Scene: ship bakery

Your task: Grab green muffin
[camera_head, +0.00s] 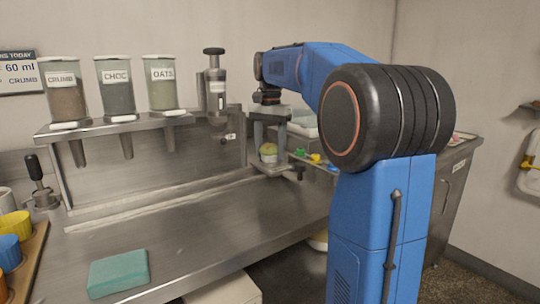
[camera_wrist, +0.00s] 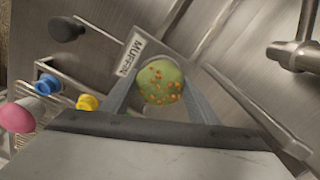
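The green muffin (camera_head: 268,149) has a green top and a pale yellowish lower part in the head view. It is at the back of the counter, below my wrist. In the wrist view the muffin (camera_wrist: 161,83) shows as a round green top with orange bits, beside a label reading MUFFIN. My gripper (camera_wrist: 160,72) has its two grey fingers spread, one on each side of the muffin. In the head view my gripper (camera_head: 268,133) points down over it. Contact between fingers and muffin cannot be made out.
A shelf (camera_head: 140,122) with several labelled dispensers and a grey upright device (camera_head: 216,88) stand left of the muffin. Coloured knobs, including a yellow one (camera_wrist: 87,102), are close by. A teal block (camera_head: 118,272) lies at the front. The middle counter (camera_head: 200,225) is clear.

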